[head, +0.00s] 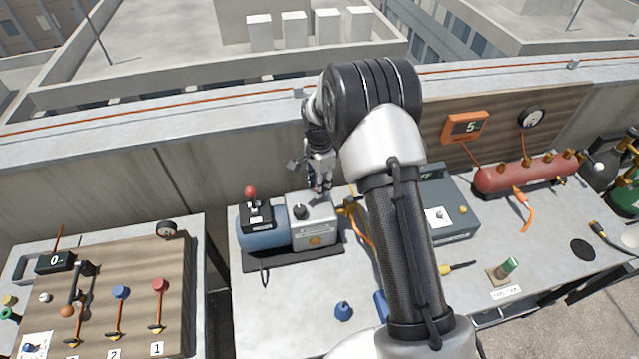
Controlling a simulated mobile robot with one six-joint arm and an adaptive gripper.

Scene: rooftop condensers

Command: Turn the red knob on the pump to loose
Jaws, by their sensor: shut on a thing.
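The pump (311,235) is a grey housing joined to a blue motor (262,235) on a black base on the middle bench. A black cap (300,212) stands on its top. A black switch box with a red ball-topped lever (250,191) sits on the motor, apart from my gripper. My gripper (320,192) points down at the back right of the pump's top, its fingers shut. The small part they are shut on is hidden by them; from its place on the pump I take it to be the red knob. Its setting cannot be seen.
Brass fittings and an orange hose (358,225) stand just right of the pump. A grey case (452,218) and a red cylinder (525,173) are further right. My arm covers the bench's middle. A wooden valve panel (130,290) stands left, across a gap.

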